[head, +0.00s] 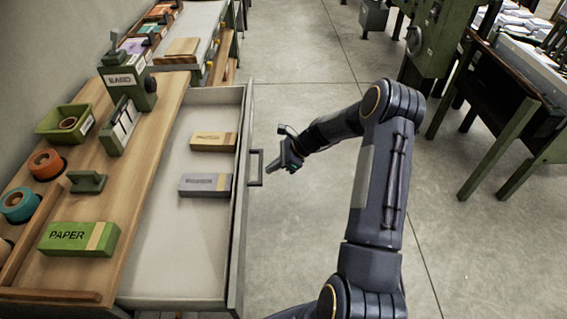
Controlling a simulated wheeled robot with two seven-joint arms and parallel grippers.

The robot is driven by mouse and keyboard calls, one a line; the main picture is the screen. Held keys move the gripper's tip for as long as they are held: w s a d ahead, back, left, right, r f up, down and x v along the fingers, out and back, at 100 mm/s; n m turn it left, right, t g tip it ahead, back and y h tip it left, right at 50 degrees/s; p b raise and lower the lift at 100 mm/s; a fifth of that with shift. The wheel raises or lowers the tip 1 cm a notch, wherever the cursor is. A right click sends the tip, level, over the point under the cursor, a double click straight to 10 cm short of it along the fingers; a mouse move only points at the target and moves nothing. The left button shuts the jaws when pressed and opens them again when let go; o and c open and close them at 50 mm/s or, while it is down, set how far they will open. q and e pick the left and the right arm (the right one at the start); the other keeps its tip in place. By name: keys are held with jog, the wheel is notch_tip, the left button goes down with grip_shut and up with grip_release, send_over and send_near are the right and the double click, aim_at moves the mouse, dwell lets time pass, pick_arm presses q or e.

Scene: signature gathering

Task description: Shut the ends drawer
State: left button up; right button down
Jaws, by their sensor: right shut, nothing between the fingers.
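A long grey drawer (206,248) stands pulled out from the wooden bench at the left. Its front panel, on the right side, carries a dark bar handle (256,168). Inside lie a tan labelled box (208,141) and a grey labelled box (205,185). I cannot read a label naming the drawer. My right gripper (271,170) is shut and empty beside the handle, on its outer side. I cannot tell whether it touches the handle. My left gripper is out of view.
On the wooden bench top (140,190) are a green PAPER box (79,238), tape rolls (46,164), a green tray (62,124) and a green card holder (130,84). Green machinery (428,45) and a dark table (500,95) stand at right. The floor between is clear.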

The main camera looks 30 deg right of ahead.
jog(key=shift+w+a, duration=0.15)
jog(key=shift+a, duration=0.1)
jog(key=w+a, duration=0.4)
jog(key=a, duration=0.3)
jog(key=w+a, duration=0.5)
jog(key=a, duration=0.3)
jog(key=w+a, duration=0.4)
jog(key=a, duration=0.3)
jog(key=shift+w+a, duration=0.15)
jog(key=shift+w, duration=0.15)
jog(key=shift+w+a+r, duration=0.1)
jog(key=shift+a, duration=0.1)
jog(key=shift+a, duration=0.15)
jog(key=shift+d, duration=0.3)
jog(key=s+d, duration=0.1)
jog(key=d, duration=0.1)
jog(key=shift+s+d, duration=0.35)
jog(key=v, duration=1)
jog(key=shift+s+d+b, duration=0.2)
jog(key=shift+d+b, duration=0.1)
jog(key=shift+d, duration=0.15)
